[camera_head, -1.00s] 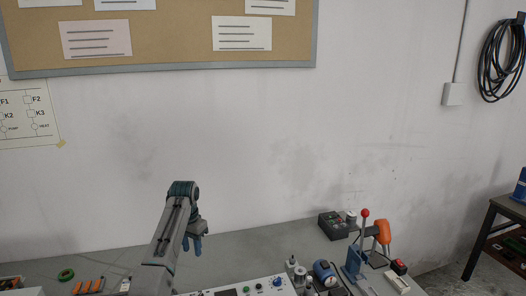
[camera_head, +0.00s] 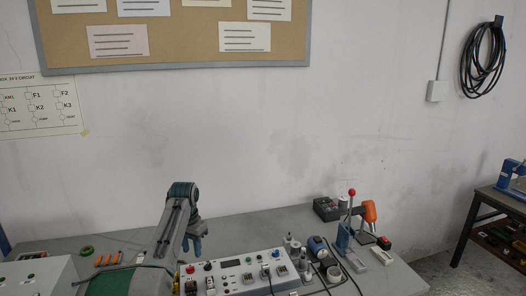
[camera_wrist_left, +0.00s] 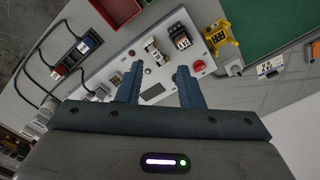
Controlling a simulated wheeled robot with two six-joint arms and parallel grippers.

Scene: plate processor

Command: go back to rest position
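My left gripper (camera_head: 192,244) hangs over the workbench (camera_head: 255,230), in front of the wall, with its blue fingers pointing down. In the left wrist view its two blue fingers (camera_wrist_left: 158,90) stand apart with nothing between them, so it is open and empty. Beyond the fingers in that view lies the white control panel (camera_wrist_left: 150,60), which also shows in the head view (camera_head: 235,268). My right gripper is not in view.
A lever press with a red knob (camera_head: 351,222) and an orange-handled tool (camera_head: 369,211) stand at the bench's right. Orange pieces (camera_head: 108,259) and a green ring (camera_head: 86,250) lie left. A green mat (camera_head: 108,284) is in front. A side table (camera_head: 490,200) stands far right.

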